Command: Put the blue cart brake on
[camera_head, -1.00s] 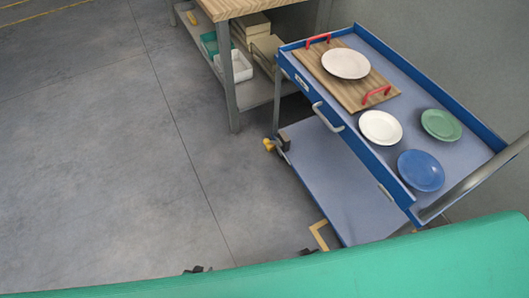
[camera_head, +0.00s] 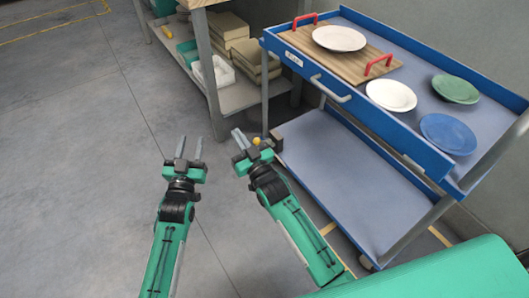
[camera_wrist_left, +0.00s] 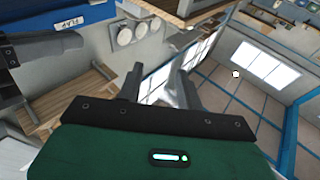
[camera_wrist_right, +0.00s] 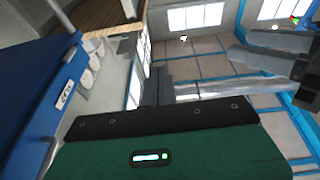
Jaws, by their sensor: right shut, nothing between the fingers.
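The blue cart (camera_head: 372,112) stands at the right, with an upper tray and a lower shelf (camera_head: 345,175). A small yellow brake part (camera_head: 257,141) shows at its near-left lower corner, partly hidden by my right gripper. I cannot tell whether the brake is up or down. My right gripper (camera_head: 239,138) is shut and empty, just left of the yellow part; whether they touch is unclear. My left gripper (camera_head: 190,146) is open and empty over the floor, further left. The cart's blue side also shows in the right wrist view (camera_wrist_right: 30,95).
A wooden-topped workbench (camera_head: 213,85) with trays and boxes on its shelf stands behind the grippers. Plates and a wooden board (camera_head: 345,62) with red handles sit on the cart's upper tray. The floor at left is clear.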

